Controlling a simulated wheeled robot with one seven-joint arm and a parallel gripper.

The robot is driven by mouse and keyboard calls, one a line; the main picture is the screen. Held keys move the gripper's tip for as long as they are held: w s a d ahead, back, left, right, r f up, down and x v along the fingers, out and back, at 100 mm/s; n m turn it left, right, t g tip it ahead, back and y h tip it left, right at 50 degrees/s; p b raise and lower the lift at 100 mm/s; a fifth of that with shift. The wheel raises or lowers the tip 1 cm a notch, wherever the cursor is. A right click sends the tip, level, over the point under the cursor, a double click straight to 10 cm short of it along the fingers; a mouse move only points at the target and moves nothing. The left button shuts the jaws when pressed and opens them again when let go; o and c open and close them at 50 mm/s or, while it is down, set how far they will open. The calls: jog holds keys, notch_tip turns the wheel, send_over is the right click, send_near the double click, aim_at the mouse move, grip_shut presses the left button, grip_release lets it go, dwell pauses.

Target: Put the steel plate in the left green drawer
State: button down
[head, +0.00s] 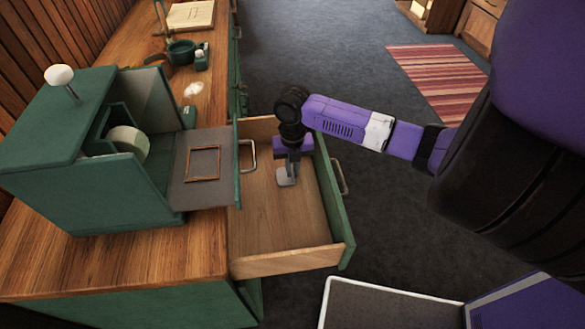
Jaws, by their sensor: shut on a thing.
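The green drawer (275,262) is pulled open from the bench. It has a wooden inside, a green front and a metal handle on the front. My gripper (290,164) points down inside the drawer's outline, towards its far end. It is shut on the steel plate (286,179), a small grey piece below the fingers. The plate looks close to the drawer floor, but I cannot tell whether it touches. The fingertips are small and partly hidden by the purple gripper body.
A green cabinet (65,115) with a white knob stands on the wooden bench (120,262). Its lowered flap (212,150) with a metal handle reaches the drawer's left side. A striped rug (440,75) lies on open carpet.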

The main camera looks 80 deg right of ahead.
aim_at(293, 172)
jog(key=shift+f, duration=0.15)
jog(key=c, duration=1.5)
grip_release()
notch_tip(293, 172, up, 12)
jog(key=shift+r+b, duration=0.2)
jog(key=shift+b, duration=0.1)
